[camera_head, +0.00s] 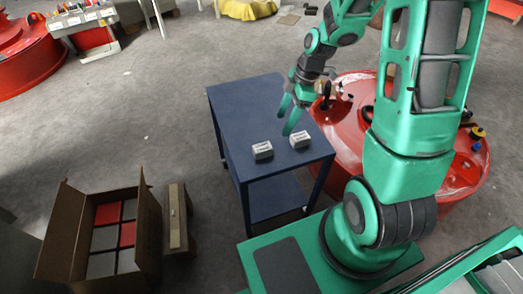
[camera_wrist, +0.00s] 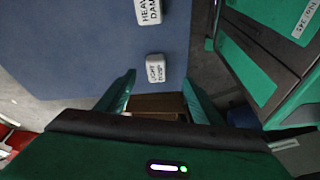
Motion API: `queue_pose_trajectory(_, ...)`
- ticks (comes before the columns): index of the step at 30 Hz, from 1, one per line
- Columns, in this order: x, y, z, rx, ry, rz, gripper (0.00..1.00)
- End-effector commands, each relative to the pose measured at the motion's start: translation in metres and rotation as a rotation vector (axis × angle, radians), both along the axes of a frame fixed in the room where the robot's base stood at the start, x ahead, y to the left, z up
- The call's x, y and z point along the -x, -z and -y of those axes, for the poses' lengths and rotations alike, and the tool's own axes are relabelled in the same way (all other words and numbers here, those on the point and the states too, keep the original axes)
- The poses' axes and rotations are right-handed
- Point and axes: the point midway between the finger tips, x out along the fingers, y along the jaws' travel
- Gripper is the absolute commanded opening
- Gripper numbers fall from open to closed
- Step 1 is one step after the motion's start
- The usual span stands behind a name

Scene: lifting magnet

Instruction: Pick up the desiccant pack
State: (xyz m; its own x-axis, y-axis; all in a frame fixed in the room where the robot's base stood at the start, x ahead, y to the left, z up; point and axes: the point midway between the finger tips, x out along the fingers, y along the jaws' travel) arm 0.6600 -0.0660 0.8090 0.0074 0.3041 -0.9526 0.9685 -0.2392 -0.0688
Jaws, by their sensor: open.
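Two small white packs with dark print lie on the blue cart top, one to the left (camera_head: 262,150) and one to the right (camera_head: 300,140) near its front edge. In the wrist view, one pack reads "LIGHT DAMP" (camera_wrist: 155,70) and a partly cut-off one reads "HEAVY DAM" (camera_wrist: 148,11). I cannot tell surely which label belongs to which pack in the head view. My gripper (camera_head: 287,115) is open and empty, its green fingers pointing down beside the right pack. In the wrist view, the "LIGHT DAMP" pack shows just beyond the open fingertips (camera_wrist: 158,88).
The blue cart (camera_head: 240,110) has a lower shelf and clear top space behind the packs. A red round machine (camera_head: 350,150) stands close on its right. An open cardboard box (camera_head: 148,225) and a wooden piece (camera_head: 176,215) lie on the floor at left.

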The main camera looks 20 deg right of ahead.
Motion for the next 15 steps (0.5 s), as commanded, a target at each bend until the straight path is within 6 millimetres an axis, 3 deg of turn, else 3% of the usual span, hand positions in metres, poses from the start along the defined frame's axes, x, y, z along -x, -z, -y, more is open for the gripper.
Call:
queue_pose_trajectory(6,-0.017,0.029,-0.025,-0.071,-0.188,0.064,0.61)
queue_pose_trajectory(15,-0.019,0.060,-0.040,-0.085,-0.222,0.076,0.61)
